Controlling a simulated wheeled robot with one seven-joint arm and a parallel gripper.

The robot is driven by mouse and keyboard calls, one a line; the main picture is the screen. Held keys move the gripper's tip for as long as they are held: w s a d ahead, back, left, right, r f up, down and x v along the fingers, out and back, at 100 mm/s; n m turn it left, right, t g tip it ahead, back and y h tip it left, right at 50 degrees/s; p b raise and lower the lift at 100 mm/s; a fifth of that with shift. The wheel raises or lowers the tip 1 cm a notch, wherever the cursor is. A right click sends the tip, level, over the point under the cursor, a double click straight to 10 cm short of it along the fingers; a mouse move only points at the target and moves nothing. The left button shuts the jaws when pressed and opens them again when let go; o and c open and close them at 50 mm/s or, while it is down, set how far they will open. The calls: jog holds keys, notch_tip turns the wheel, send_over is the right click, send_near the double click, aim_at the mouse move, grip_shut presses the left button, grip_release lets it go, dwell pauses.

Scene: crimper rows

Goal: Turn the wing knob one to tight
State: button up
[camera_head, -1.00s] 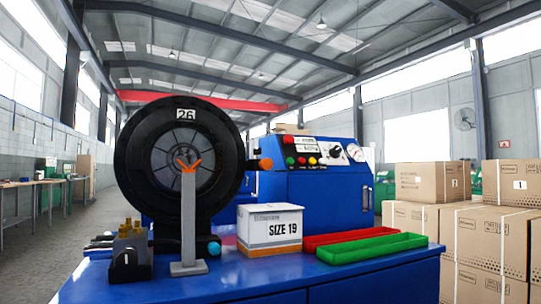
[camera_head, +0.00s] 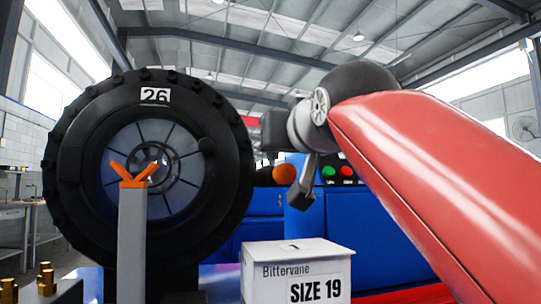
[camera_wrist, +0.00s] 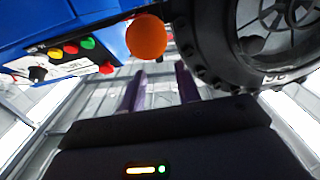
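An orange knob (camera_head: 285,174) shows at the right side of the black wheel-shaped crimper head (camera_head: 75,180) marked 26. Its wing shape cannot be made out, and I cannot tell whether it is wing knob one. In the wrist view the orange knob (camera_wrist: 147,36) is a round face just beyond the fingertips, towards the left finger. My gripper (camera_head: 300,192) is beside the knob on its right in the head view. In the wrist view my gripper (camera_wrist: 160,72) has its two fingers apart with nothing seen between them. The knob's contact with the fingers is not visible.
A white SIZE 19 box (camera_head: 297,272) stands in front below my gripper. A grey post with an orange fork (camera_head: 131,240) stands before the crimper head. A blue panel with coloured buttons (camera_wrist: 70,48) is close by. Brass pieces (camera_head: 28,290) sit at lower left.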

aim_at(273, 158)
jog(key=w, duration=0.2)
jog(key=w+a+p, duration=0.1)
jog(key=w, duration=0.4)
jog(key=shift+w+a, duration=0.25)
jog(key=shift+c, duration=0.3)
grip_shut()
